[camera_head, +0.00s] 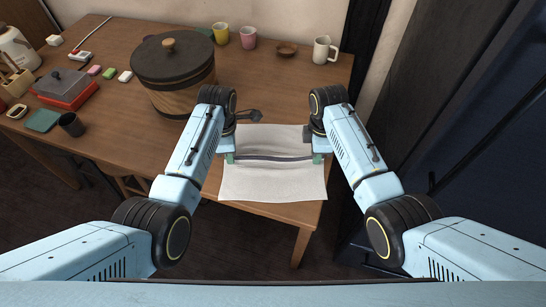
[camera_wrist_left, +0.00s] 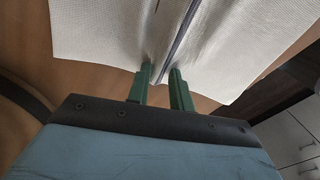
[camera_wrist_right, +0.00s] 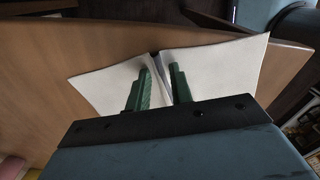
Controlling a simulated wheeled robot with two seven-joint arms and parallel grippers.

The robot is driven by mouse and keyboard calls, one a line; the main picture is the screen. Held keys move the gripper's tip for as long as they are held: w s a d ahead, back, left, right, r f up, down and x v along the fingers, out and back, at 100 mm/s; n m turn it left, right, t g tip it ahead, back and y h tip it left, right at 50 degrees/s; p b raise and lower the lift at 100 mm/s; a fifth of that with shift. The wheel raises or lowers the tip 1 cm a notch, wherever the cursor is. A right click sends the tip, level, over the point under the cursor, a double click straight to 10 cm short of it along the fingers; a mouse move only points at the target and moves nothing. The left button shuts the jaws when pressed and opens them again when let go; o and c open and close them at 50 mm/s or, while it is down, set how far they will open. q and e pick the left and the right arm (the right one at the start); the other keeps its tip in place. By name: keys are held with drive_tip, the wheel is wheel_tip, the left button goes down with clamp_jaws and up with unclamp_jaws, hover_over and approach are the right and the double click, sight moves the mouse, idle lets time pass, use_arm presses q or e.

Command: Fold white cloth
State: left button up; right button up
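The white cloth (camera_head: 270,182) lies on the right part of the wooden table, its near edge along the table's front edge. A narrow ridge of cloth (camera_head: 272,157) is raised across its middle, stretched between my two grippers. My left gripper (camera_wrist_left: 160,72) is shut on the left end of this ridge, with a green finger on each side. My right gripper (camera_wrist_right: 160,70) is shut on the right end in the same way. The cloth (camera_wrist_right: 205,70) spreads out on both sides of the fingers in both wrist views. The cloth's far part is partly hidden by the ridge.
The wooden table (camera_head: 110,130) holds a lidded wooden bucket (camera_head: 178,95) left of my left gripper. Cups and a white mug (camera_head: 323,50) stand along the back. A red box (camera_head: 66,92) and a dark cup (camera_head: 71,124) are at the left. A dark blue surface (camera_head: 470,130) is at the right.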

use_arm(q)
clamp_jaws()
use_arm(e)
clamp_jaws()
